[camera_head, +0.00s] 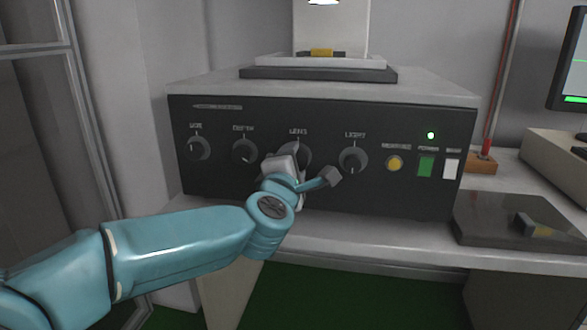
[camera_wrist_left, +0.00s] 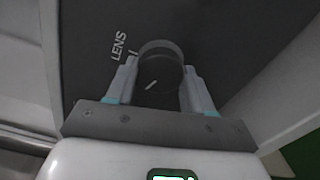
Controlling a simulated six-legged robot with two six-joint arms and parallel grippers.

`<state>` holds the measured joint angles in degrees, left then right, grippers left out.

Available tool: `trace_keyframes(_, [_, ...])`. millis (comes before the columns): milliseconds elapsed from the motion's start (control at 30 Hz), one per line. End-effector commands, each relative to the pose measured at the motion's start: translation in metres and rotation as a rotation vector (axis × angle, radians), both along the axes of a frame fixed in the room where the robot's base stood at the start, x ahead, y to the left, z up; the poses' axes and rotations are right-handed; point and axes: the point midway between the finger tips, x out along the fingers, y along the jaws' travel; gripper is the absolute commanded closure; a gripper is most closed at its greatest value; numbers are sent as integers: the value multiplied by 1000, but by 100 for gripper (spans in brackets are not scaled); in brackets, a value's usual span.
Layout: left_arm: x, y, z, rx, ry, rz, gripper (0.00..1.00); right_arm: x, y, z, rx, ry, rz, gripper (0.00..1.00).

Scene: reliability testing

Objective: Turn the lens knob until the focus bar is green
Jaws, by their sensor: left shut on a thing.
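The lens knob (camera_head: 304,151) is a dark round knob under the LENS label on the black front panel (camera_head: 330,195). My left gripper (camera_head: 287,162) is at this knob and covers part of it. In the left wrist view, the left gripper's fingers stand on both sides of the lens knob (camera_wrist_left: 161,72), shut on it. A short white pointer line shows on the knob face, slanted relative to the LENS label. On the monitor (camera_head: 572,60) at the right edge, a green bar (camera_head: 575,99) shows low on the screen, partly cut off. My right gripper is not in view.
Other knobs flank it: the light knob (camera_head: 353,160) to the right, the depth knob (camera_head: 244,151) and another (camera_head: 198,148) to the left. A dark tray (camera_head: 490,220) lies on the bench.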

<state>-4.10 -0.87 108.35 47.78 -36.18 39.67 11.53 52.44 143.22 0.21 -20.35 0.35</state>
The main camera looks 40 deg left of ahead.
Motion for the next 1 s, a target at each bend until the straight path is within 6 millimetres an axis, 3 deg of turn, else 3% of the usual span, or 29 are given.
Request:
trace_keyframes(533, [0,1,0,-21,-10,1,78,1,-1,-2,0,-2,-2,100])
trace_keyframes(567, [0,1,0,-21,-10,1,41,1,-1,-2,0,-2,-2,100])
trace_keyframes(600, [0,1,0,-21,-10,1,28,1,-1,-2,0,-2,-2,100])
trace_keyframes(633, [0,1,0,-21,-10,1,22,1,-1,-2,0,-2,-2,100])
trace_keyframes(1000, [-5,-2,1,-20,-9,0,22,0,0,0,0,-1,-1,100])
